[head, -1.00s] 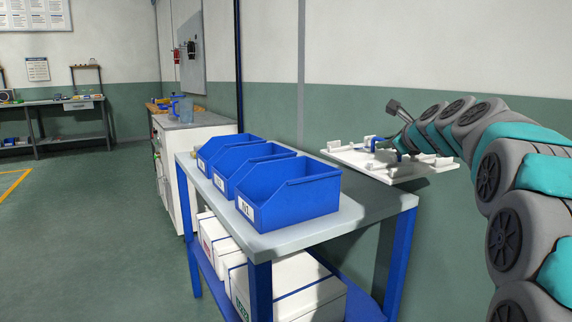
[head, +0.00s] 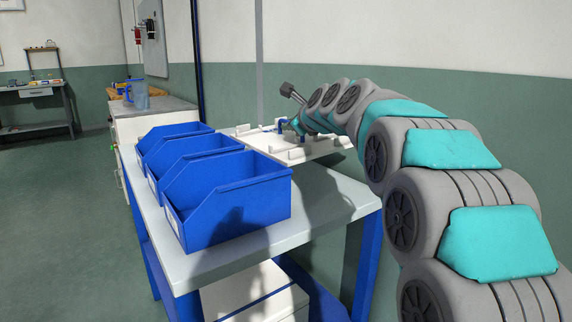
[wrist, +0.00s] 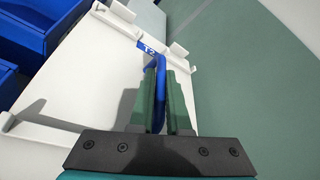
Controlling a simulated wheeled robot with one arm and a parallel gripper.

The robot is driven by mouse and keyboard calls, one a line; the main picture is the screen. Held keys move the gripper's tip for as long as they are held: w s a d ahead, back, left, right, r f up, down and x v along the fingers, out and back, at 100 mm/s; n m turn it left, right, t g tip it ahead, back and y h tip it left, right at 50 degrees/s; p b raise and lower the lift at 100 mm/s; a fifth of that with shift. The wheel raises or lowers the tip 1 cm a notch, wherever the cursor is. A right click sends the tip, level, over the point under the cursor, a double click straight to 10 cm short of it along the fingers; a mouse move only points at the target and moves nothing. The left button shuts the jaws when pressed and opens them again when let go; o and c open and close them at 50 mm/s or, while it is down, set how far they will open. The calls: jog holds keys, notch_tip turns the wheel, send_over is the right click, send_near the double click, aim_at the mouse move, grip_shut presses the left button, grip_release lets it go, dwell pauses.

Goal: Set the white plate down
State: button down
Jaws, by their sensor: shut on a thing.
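The white plate (head: 318,149) has small raised blocks along its edges and a blue handle (wrist: 158,66). In the head view it is level, behind the blue bins and over the far side of the grey-topped table (head: 335,197). A gap with shadow seems to lie under it, but I cannot tell its height. My gripper (wrist: 160,72) is shut on the blue handle, near a blue label reading T2 (wrist: 150,47). In the head view my gripper (head: 295,127) is above the plate, partly hidden by my arm.
Several blue bins (head: 228,205) stand along the front of the table and hide part of the plate. The table's right end is bare. A green and white wall is close behind. White boxes (head: 250,295) are on the lower shelf. A white cabinet with a blue jug (head: 139,95) stands beyond.

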notch_tip(320, 180, down, 10)
jog(key=shift+f+b, duration=0.15)
jog(key=shift+b, duration=0.5)
jog(key=c, duration=0.9)
grip_release()
jog(key=shift+s, duration=0.15)
